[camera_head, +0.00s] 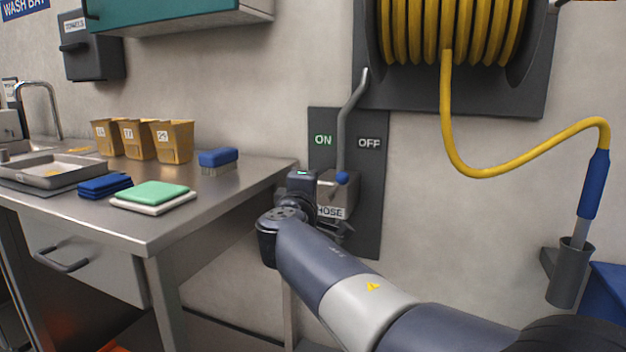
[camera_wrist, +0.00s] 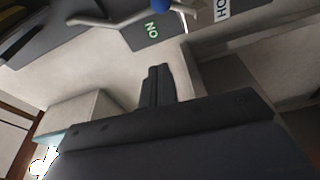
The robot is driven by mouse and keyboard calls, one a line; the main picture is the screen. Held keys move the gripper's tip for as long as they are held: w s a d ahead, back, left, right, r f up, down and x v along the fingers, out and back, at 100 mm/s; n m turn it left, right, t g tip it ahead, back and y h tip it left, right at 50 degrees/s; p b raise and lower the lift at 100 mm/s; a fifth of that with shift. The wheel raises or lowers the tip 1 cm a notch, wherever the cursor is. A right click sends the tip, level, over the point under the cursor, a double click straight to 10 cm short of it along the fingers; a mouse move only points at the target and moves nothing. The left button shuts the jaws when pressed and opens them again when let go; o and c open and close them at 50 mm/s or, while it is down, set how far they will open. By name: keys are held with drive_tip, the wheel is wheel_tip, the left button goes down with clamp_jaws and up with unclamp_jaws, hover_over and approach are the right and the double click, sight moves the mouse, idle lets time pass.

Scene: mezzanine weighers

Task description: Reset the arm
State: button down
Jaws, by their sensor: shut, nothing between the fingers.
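My gripper (camera_wrist: 158,75) shows in the wrist view with its two dark fingers pressed together and nothing between them. In the head view my arm reaches in from the lower right and its wrist is in front of the hose valve box (camera_head: 338,190); the fingers are mostly hidden there. The lever (camera_wrist: 115,22) also shows in the wrist view, apart from the fingers.
A steel table (camera_head: 150,228) at left holds three brown bins (camera_head: 137,139), a blue brush (camera_head: 218,158), folded cloths (camera_head: 152,195) and a tray (camera_head: 62,170). A yellow hose reel (camera_head: 452,35) hangs above right. Its blue nozzle (camera_head: 594,185) rests in a grey holder (camera_head: 568,275).

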drive_tip(key=shift+s+a, duration=0.1)
drive_tip(key=shift+s, duration=0.25)
